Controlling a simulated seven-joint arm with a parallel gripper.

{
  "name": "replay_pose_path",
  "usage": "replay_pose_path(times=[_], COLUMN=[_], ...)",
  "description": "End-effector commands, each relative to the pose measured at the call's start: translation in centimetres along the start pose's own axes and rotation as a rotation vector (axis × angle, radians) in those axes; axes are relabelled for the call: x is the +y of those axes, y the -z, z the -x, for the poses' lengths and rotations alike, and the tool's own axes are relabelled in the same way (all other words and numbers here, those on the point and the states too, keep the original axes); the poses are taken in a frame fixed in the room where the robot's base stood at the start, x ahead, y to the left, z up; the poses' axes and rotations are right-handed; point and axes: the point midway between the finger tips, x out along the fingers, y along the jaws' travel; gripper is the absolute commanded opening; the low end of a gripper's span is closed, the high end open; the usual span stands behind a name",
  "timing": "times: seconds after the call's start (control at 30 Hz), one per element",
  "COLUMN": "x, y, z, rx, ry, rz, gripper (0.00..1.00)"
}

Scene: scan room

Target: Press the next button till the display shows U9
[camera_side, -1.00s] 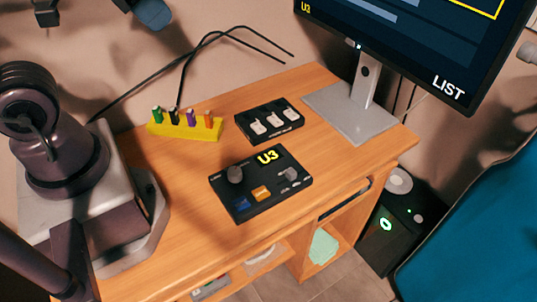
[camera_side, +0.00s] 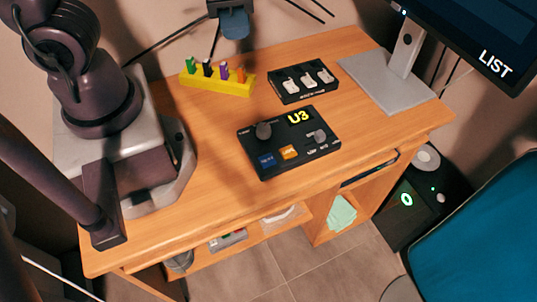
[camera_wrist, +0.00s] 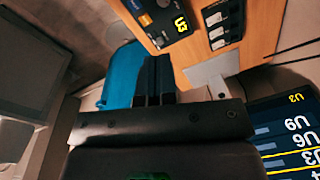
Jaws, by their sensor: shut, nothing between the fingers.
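A black control box (camera_side: 289,142) lies on the wooden desk. Its small display (camera_side: 299,116) reads U3 in yellow. It carries a dark round knob (camera_side: 263,130), a blue button (camera_side: 266,160), an orange button (camera_side: 289,152) and a grey control (camera_side: 319,136). The button labels are too small to read. My gripper (camera_side: 235,28) is above the back of the desk, behind and well above the box, touching nothing. In the wrist view my gripper's fingers (camera_wrist: 153,82) are together and empty, with the box's display (camera_wrist: 180,24) at the top.
A yellow holder (camera_side: 217,80) with several coloured pegs and a black box with white switches (camera_side: 303,81) stand behind the control box. A monitor (camera_side: 460,40) on a grey stand base (camera_side: 392,82) is at right; it shows a list in the wrist view (camera_wrist: 285,140).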

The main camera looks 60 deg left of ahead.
Motion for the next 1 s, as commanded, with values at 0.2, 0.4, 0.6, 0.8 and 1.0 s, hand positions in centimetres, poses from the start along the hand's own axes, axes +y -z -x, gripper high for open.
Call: replay_pose_path(times=[0.2, 0.4, 0.6, 0.8, 1.0], x=[2.8, 5.0, 6.6, 6.8, 6.2], y=[0.9, 1.1, 1.0, 1.8, 2.6], z=[-4.4, -8.5, -12.4, -14.5, -13.8], rx=[-0.226, -0.404, -0.536, -0.578, -0.545], ry=[0.075, 0.192, 0.346, 0.498, 0.566], rz=[-0.153, -0.271, -0.357, -0.357, -0.283], gripper=[0.0, 0.0, 0.0, 0.0, 0.0])
